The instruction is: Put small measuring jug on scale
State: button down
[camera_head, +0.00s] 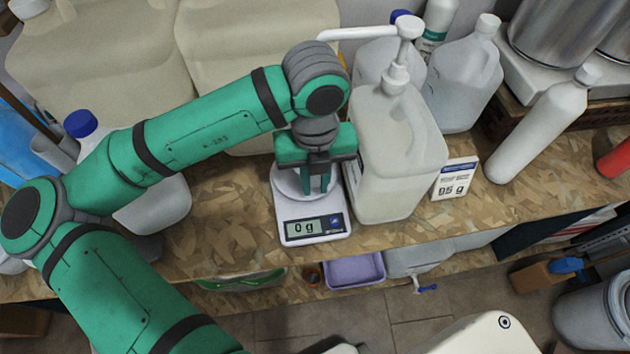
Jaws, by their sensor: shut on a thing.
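The scale (313,228) is white and sits near the front edge of the wooden shelf. Its display reads "0 g", and its round pale pan (284,182) shows partly behind my gripper. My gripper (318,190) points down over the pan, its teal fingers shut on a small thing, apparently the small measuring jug. The jug is almost wholly hidden by the fingers, and I cannot tell whether it touches the pan.
A large pump-top jug (397,150) stands close to the right of the scale. A price card (455,180) and a white bottle (540,125) are further right. A blue-capped container (160,212) stands left, behind my arm. Large pale drums (235,45) line the back. A lilac tub (355,271) sits below.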

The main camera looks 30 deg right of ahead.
jog(key=shift+a+f, duration=0.1)
jog(key=shift+f, duration=0.85)
jog(key=shift+s+d, duration=0.2)
jog(key=shift+s, duration=0.1)
jog(key=shift+f, duration=0.2)
jog(key=c, duration=1.6)
grip_release()
jog(key=shift+a, duration=0.1)
jog(key=shift+c, duration=0.2)
jog(key=shift+r, duration=0.1)
notch_tip(320, 180, up, 12)
